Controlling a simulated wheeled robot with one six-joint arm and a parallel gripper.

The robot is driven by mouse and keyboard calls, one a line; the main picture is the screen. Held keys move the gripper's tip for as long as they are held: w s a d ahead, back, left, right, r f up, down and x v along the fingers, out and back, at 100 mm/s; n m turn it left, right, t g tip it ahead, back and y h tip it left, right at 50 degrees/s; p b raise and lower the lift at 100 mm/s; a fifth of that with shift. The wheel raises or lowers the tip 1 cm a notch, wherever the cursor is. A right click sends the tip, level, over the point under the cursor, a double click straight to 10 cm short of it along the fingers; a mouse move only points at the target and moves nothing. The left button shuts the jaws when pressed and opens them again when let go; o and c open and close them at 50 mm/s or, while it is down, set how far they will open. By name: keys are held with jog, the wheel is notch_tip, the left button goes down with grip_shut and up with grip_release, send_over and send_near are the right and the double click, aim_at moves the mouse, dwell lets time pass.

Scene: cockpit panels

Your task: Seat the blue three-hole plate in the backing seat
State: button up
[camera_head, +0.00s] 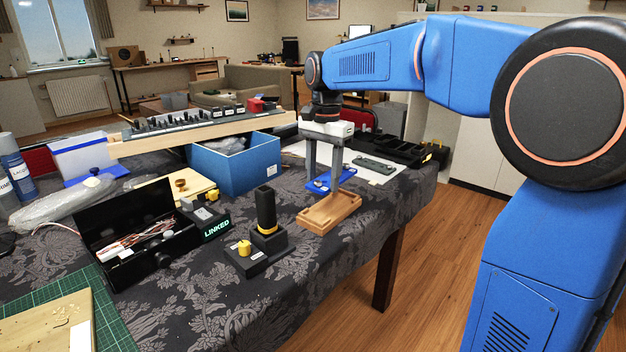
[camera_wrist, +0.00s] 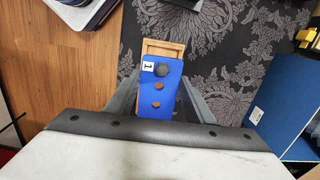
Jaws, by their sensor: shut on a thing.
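The blue three-hole plate (camera_wrist: 158,98) is held between the fingers of my gripper (camera_wrist: 158,105), which is shut on it. It has a white label with a dark mark and a row of three round holes. In the head view the plate (camera_head: 326,183) hangs below my gripper (camera_head: 332,172), apparently just above a wooden tray-like block (camera_head: 328,217), likely the backing seat. In the wrist view this wooden block (camera_wrist: 163,48) shows past the plate's far end, and most of it is hidden under the plate. I cannot tell whether the two touch.
A black stand with a yellow knob (camera_head: 244,248) and an upright black handle (camera_head: 266,210) stands left of the wooden block. A blue bin (camera_head: 235,165) is behind it. An open black case (camera_head: 130,235) lies further left. The table edge is close on the right.

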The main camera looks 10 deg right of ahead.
jog(key=shift+a, duration=0.2)
jog(key=shift+s, duration=0.1)
jog(key=shift+f, duration=2.9)
jog(key=shift+f, duration=0.7)
jog(key=shift+r, duration=0.15)
jog(key=shift+r, duration=0.25)
jog(key=shift+f, duration=0.4)
dwell(1.2)
jog(key=shift+r, duration=0.15)
